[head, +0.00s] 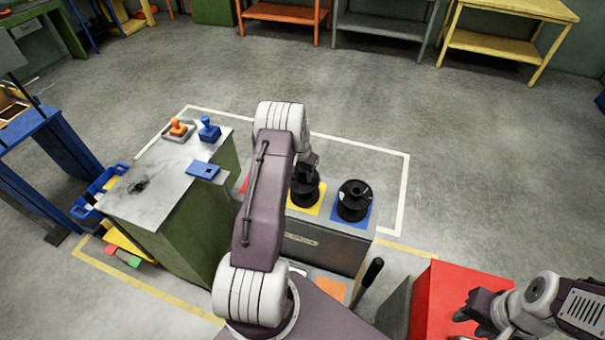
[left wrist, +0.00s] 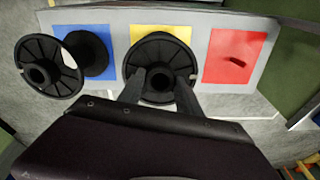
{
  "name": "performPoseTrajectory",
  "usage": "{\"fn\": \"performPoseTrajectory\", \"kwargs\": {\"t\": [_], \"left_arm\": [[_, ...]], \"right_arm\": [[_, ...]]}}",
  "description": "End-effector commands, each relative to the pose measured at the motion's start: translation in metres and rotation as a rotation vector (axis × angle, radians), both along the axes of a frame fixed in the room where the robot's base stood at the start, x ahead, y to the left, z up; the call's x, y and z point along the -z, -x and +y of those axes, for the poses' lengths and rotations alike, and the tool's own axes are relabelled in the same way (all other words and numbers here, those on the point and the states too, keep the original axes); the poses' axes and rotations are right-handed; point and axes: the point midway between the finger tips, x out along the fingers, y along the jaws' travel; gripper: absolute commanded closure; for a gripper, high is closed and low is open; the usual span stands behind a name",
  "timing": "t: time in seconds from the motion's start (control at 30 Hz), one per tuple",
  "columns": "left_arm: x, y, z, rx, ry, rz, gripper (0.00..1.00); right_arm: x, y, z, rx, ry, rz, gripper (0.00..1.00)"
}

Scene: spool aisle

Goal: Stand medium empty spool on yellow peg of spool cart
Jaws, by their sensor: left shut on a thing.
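A black spool (head: 303,198) is upright over the yellow square (head: 324,192) of the grey spool cart (head: 318,244). My left gripper (head: 308,172) is above it and shut on it. In the left wrist view, the gripper's fingers (left wrist: 160,84) grip this spool (left wrist: 176,56) by its near part, over the yellow square (left wrist: 183,32). The yellow peg is hidden, and I cannot tell whether the spool rests fully down. My right gripper (head: 468,308) is open and empty beside the red cabinet at lower right.
Another black spool (head: 355,199) stands on the blue square (head: 363,222). The red square (left wrist: 230,45) holds no spool, only a small red peg. A green cabinet (head: 190,235) with a marble top, stamps and a blue plate stands left of the cart. A red cabinet (head: 440,290) is at lower right.

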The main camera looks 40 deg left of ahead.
Motion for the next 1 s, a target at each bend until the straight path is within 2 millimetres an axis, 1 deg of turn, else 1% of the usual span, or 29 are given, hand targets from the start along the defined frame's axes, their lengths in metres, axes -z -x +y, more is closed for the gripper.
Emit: {"fn": "performPoseTrajectory", "kwargs": {"t": [0.27,0.3,0.37,0.4,0.67,0.77,0.87,1.0], "left_arm": [[0.008,-0.001,0.000,0.000,0.000,0.000,1.00],[0.008,-0.001,0.000,0.000,0.000,0.000,0.56],[0.007,-0.001,0.000,0.000,0.000,0.000,0.40],[0.007,-0.001,0.000,0.000,0.000,0.000,0.34],[0.007,-0.001,0.000,0.000,0.000,0.001,0.34],[0.001,0.000,0.000,0.000,0.000,-0.001,0.34],[-0.018,0.002,0.000,0.000,-0.002,-0.004,0.34],[-0.049,0.008,-0.002,0.000,-0.002,-0.004,0.34]], "right_arm": [[0.007,0.000,0.000,0.000,0.000,0.000,0.64],[0.007,0.000,0.000,0.000,0.000,0.000,0.64],[0.006,0.000,0.000,0.000,0.000,0.000,0.64],[0.006,0.000,0.000,0.000,0.000,0.000,0.64],[0.006,0.000,0.000,0.000,0.000,0.000,0.64],[0.007,0.000,0.000,0.000,0.000,0.000,0.64],[0.010,0.000,0.000,0.000,0.000,0.000,0.64],[0.013,0.000,0.000,0.000,0.000,0.000,0.64]]}}
